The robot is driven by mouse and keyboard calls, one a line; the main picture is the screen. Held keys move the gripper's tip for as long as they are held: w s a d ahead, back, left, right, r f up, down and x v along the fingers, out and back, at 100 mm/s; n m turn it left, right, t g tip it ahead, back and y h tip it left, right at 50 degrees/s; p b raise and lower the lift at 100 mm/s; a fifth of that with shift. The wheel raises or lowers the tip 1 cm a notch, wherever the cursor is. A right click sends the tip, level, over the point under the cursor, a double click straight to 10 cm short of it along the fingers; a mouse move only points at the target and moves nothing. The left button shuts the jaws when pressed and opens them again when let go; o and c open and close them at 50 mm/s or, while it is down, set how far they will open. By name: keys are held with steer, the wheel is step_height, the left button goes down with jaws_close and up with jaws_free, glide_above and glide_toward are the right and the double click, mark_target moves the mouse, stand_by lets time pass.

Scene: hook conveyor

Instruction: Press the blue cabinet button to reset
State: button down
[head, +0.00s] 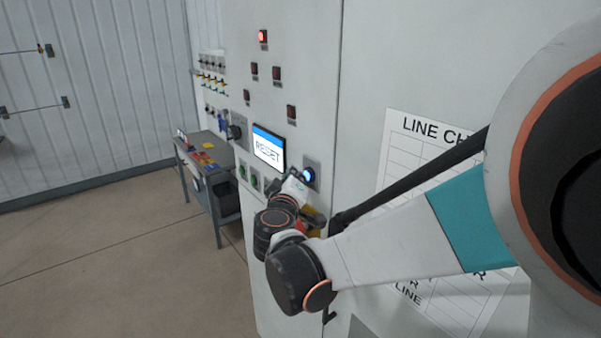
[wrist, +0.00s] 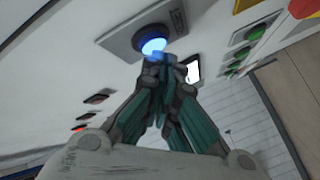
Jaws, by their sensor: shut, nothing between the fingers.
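The blue button (head: 309,174) glows on a grey plate on the cabinet front (head: 300,70), just right of the screen (head: 268,148) reading RESET. In the wrist view the lit blue button (wrist: 153,46) sits in a dark round collar. My gripper (wrist: 168,62) is shut and empty, its fingertips at the lower right edge of the button. I cannot tell whether they touch it. In the head view my gripper (head: 297,181) is small and close to the button's lower left, partly hidden by the wrist.
A red lamp (head: 262,37) glows high on the cabinet, with several dark indicators below it. Green buttons (wrist: 247,36) sit near the screen. A grey workbench (head: 207,170) with coloured items stands at left. A line chart (head: 420,150) hangs behind my arm. Open floor lies at left.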

steer(key=shift+w+d, duration=0.25)
steer(key=shift+d, duration=0.15)
stand_by(0.6)
stand_by(0.3)
steer(key=shift+s+a+b, duration=0.3)
steer(key=shift+s+a, duration=0.15)
steer(key=shift+a, duration=0.25)
steer(key=s+a, duration=0.1)
steer(key=a, duration=0.1)
steer(key=s+a, duration=0.2)
steer(key=shift+b, duration=0.3)
steer(key=shift+w, duration=0.15)
stand_by(0.6)
